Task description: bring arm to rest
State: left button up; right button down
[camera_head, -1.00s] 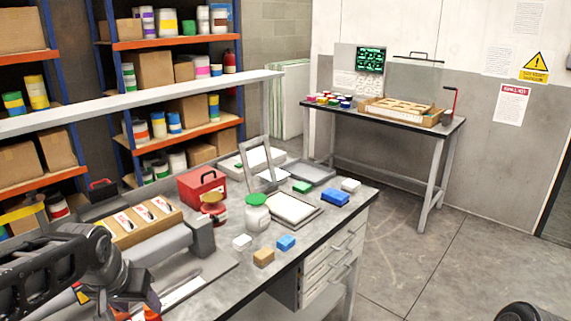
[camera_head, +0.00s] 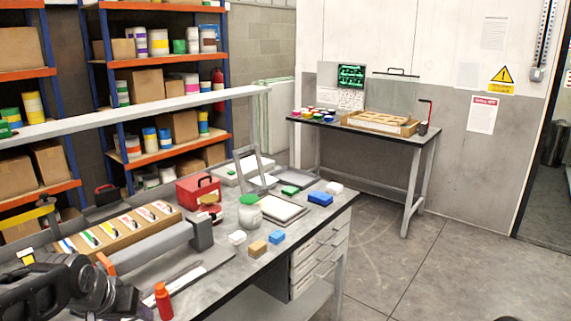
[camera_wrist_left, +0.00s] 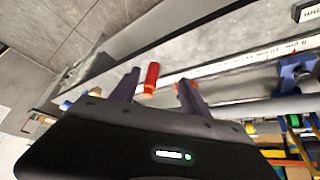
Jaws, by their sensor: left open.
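My left arm comes in at the lower left of the head view, low over the near end of the grey workbench (camera_head: 237,274). In the head view the bottle (camera_head: 163,301) stands upright on the bench, just right of the arm. My right gripper is not in view.
A cardboard box of colored-handled tools (camera_head: 118,232) and a grey rail (camera_head: 165,248) lie close to the arm. Small blocks, a green-lidded jar (camera_head: 249,213) and a red case (camera_head: 198,190) stand further along. Open floor (camera_head: 430,260) lies to the right.

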pick_arm(q)
jog(key=w+d+f+t+h, duration=0.15)
jog(key=w+d+f, duration=0.25)
jog(key=d+f, duration=0.4)
jog(key=s+d+f+g+h, duration=0.1)
jog(key=s+d+f, duration=0.1)
jog(key=d+f, duration=0.35)
jog(key=s+d+f+h, duration=0.1)
jog(key=d+f, duration=0.1)
jog(key=f, duration=0.7)
jog(key=s+d+f+g, duration=0.2)
jog(key=s+d+f, duration=0.2)
jog(key=s, duration=0.3)
jog(key=s+d+f+g+h, duration=0.1)
jog(key=s+d+f+g, duration=0.1)
jog(key=s+d+f, duration=0.2)
jog(key=s+d+f+g, duration=0.2)
jog(key=s+d+f, duration=0.2)
jog(key=s+f, duration=0.5)
jog(key=shift+s+d+f, duration=0.15)
jog(key=shift+s+d, duration=0.25)
jog(key=shift+s, duration=0.6)
